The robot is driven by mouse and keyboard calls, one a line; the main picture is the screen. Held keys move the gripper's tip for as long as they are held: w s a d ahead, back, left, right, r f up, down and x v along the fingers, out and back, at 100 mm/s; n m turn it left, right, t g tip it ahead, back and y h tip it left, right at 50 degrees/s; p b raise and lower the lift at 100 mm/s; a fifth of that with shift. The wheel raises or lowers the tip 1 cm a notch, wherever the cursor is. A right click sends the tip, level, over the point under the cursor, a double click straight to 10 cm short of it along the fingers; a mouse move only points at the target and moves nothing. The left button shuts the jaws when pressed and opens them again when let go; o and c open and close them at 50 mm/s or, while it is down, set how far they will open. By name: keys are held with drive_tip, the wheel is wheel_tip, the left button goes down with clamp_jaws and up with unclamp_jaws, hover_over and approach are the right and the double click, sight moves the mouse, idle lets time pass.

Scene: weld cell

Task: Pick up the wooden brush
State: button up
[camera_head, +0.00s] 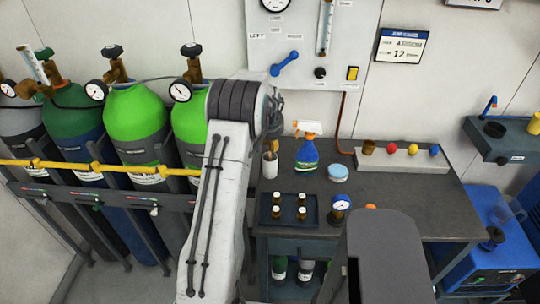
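I cannot pick out the wooden brush for certain. A pale cup (270,166) stands at the back left of the dark workbench (330,187), with something small and brown showing at its top, too small to identify. My arm rises in front of the bench's left end. My gripper (275,118) shows only in part, dark, beyond the arm's upper joint and above the cup. Its fingers are mostly hidden, so I cannot see whether they are open or hold anything.
A blue spray bottle (307,155), a round light-blue tin (338,172), a dark tray (289,208) of small bottles and a gauge (340,207) crowd the bench. A rack (415,161) with coloured knobs stands behind. Green gas cylinders (137,115) stand left behind a yellow rail (120,169).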

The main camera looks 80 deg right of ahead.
clamp_jaws()
idle(0.3)
